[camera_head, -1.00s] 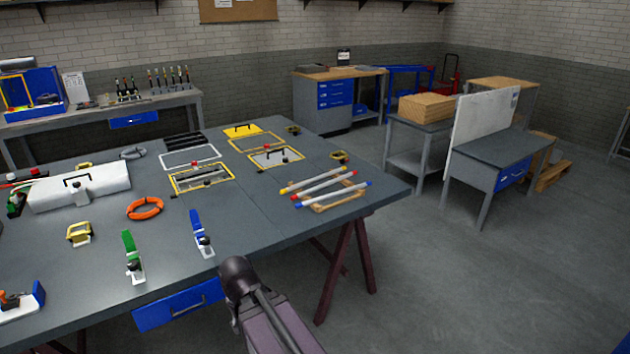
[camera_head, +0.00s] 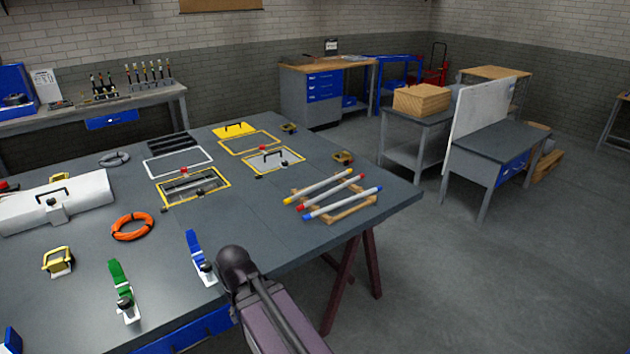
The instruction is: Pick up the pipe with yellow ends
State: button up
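The pipe with yellow ends (camera_head: 319,186) is a pale rod lying on a wooden rack near the right end of the grey table. It is the farthest of three pipes there. A pipe with red ends (camera_head: 331,190) lies beside it, and a pipe with blue ends (camera_head: 343,203) lies nearest the table's front edge. Part of my arm shows at the bottom centre, in front of the table edge. My gripper is not in view.
Side tables (camera_head: 497,152) stand at the right. Open floor (camera_head: 500,280) lies right of the table.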

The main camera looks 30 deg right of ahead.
aim_at(290, 200)
jog(key=z, duration=0.6)
jog(key=i, duration=1)
jog(key=z, duration=0.5)
